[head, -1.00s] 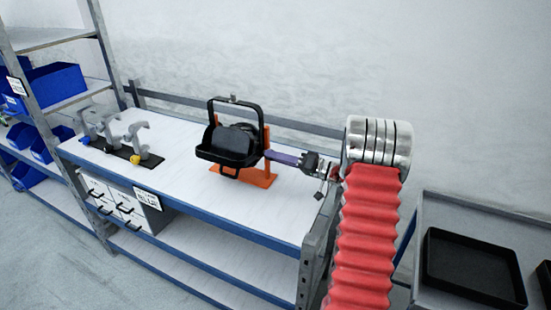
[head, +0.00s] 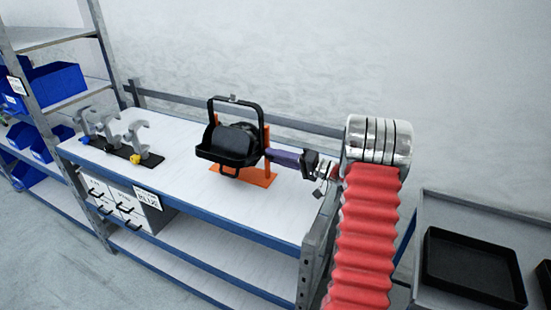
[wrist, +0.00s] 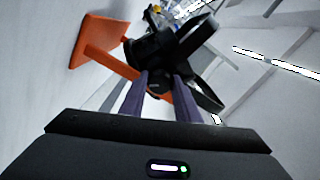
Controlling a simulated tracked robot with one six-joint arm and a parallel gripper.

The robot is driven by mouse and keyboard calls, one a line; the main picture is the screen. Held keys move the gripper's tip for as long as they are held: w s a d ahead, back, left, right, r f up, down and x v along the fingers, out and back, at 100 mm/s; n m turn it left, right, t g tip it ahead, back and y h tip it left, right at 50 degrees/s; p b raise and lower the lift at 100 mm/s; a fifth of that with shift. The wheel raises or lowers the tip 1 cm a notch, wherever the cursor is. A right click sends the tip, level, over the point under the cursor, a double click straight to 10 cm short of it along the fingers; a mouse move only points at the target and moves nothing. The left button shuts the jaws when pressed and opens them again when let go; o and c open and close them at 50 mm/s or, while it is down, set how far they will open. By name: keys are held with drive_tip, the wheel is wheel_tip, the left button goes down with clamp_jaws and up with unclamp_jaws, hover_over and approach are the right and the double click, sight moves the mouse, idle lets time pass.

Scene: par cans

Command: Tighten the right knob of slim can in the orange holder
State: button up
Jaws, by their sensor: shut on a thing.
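The black slim can (head: 230,142) sits in the orange holder (head: 245,176) on the workbench, with its black yoke standing up around it. My gripper (head: 267,155) reaches in from the right, its purple fingers at the can's right side. In the wrist view the can (wrist: 200,65) and the orange holder (wrist: 105,45) are ahead of my gripper (wrist: 158,88). The two fingers are shut on the right knob (wrist: 157,86), a small dark round part between the fingertips. Most of the knob is hidden in the head view.
Grey clamps (head: 138,140) stand on a black strip at the bench's left. Blue bins (head: 58,83) fill the shelf at far left. A black tray (head: 472,262) lies on a grey surface at right. The bench top (head: 240,210) in front of the holder is clear.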

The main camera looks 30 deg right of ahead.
drive_tip(key=shift+s+d+f+m, duration=0.1)
drive_tip(key=shift+m, duration=3.45)
drive_tip(key=shift+d+f+m, duration=0.1)
drive_tip(key=shift+m, duration=3.45)
drive_tip(key=shift+a+f, duration=0.1)
drive_tip(key=o, duration=1)
drive_tip(key=shift+r, duration=0.2)
drive_tip(key=shift+o, duration=0.2)
drive_tip(key=v, duration=1.3)
drive_tip(key=shift+s, duration=0.3)
